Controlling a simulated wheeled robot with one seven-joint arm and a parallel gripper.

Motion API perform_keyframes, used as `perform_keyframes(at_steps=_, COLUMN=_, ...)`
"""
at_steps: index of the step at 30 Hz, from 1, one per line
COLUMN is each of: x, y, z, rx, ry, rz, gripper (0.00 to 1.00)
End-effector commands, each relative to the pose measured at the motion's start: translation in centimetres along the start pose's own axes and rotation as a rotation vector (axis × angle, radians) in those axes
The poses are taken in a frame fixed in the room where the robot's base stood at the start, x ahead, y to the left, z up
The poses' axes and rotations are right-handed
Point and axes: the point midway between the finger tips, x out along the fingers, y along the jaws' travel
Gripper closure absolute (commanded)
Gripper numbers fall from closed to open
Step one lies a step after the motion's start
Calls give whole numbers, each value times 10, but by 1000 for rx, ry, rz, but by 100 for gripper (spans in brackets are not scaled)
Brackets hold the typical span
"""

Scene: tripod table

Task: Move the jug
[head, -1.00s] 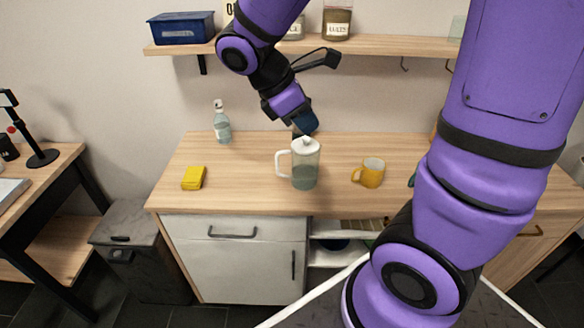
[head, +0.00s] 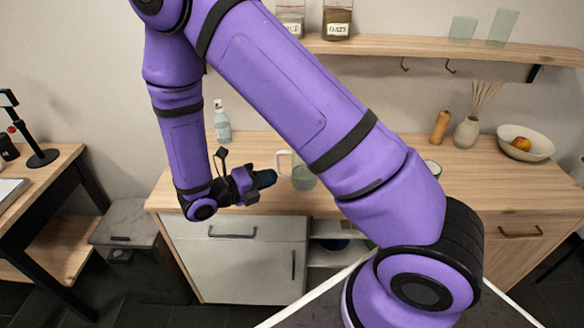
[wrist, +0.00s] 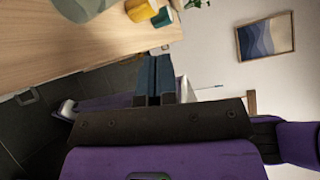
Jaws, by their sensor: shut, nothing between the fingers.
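The jug (head: 302,178) stands upright on the wooden counter in the head view. It is clear grey-green with a pale handle on its left, and my arm hides its top and right side. My gripper (head: 268,178) is just left of the jug's handle, pointing right, a little above the counter's front part. I cannot tell whether it touches the handle. In the wrist view my gripper (wrist: 158,80) shows its two dark fingers together with nothing between them. A grey-green rounded shape at the top left of that view looks like part of the jug (wrist: 82,8).
A spray bottle (head: 221,122) stands at the counter's back left. A yellow mug (wrist: 141,10) shows in the wrist view. A wooden bottle (head: 440,127), a reed vase (head: 467,133) and a fruit bowl (head: 525,142) stand at the right. The shelf (head: 430,47) overhangs the back.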

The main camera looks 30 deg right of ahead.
Motion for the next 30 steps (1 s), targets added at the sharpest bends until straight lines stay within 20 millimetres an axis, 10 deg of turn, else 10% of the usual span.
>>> perform_keyframes(at_steps=14, x=-4, y=54, z=-10, rx=-288, ry=-181, rz=-95, gripper=100)
perform_keyframes(at_steps=30, x=85, y=47, z=7, rx=-285, ry=-176, rz=-95, gripper=100)
